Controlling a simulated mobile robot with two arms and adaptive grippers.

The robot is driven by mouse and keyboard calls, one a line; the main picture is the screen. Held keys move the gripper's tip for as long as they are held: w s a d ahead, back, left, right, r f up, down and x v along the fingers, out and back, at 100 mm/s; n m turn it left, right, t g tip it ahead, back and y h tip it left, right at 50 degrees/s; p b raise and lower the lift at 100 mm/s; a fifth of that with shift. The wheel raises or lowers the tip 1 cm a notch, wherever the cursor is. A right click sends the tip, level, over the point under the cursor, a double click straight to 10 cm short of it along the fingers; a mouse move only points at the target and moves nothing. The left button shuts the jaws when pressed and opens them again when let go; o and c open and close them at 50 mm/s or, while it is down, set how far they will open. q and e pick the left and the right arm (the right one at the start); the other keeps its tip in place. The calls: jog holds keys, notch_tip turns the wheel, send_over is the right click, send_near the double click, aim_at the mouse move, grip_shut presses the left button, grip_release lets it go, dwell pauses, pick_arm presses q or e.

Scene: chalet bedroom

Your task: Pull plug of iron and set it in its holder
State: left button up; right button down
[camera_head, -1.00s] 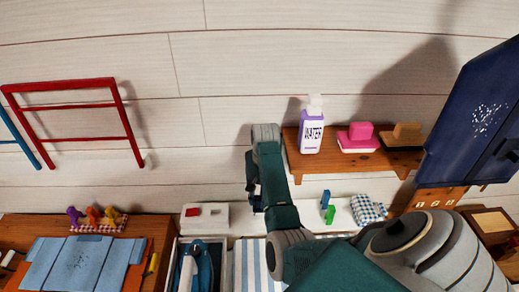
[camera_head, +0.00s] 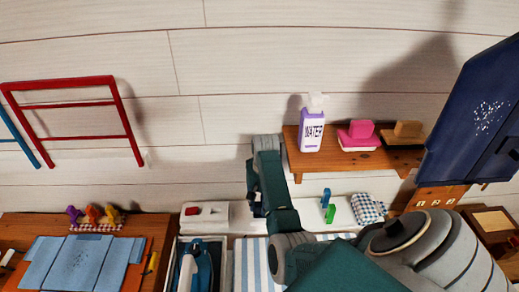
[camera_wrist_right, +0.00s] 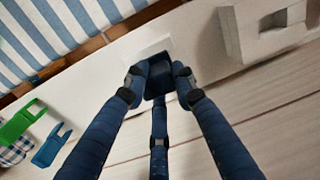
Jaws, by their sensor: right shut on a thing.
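The iron (camera_head: 197,272), blue and white, sits in a pale box at the bottom of the head view, partly cut off. My right gripper (camera_head: 257,208) reaches down at the white ledge, just right of a white socket box with a red switch (camera_head: 205,212). In the right wrist view my right gripper (camera_wrist_right: 157,84) is shut on a small dark blue piece, probably the plug (camera_wrist_right: 155,78), mostly hidden by the fingers. A small white block (camera_wrist_right: 150,51) lies directly beyond it; I cannot tell if they touch. The socket box (camera_wrist_right: 268,28) stands apart to the right. My left gripper is out of view.
A green clip (camera_head: 330,214) and a blue clip (camera_head: 325,196) stand on the ledge, beside a checkered cloth (camera_head: 367,209). A striped ironing surface (camera_head: 250,262) lies below.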

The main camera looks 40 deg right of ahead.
dwell(0.3)
jog(key=shift+f, duration=0.15)
dwell(0.3)
jog(key=c, duration=1.3)
grip_release()
jog(key=shift+c, duration=0.2)
jog(key=shift+f, duration=0.1)
jog(key=r, duration=0.7)
jog(key=shift+s+d+r, duration=0.15)
jog(key=shift+d+r, duration=0.05)
jog(key=shift+r, duration=0.05)
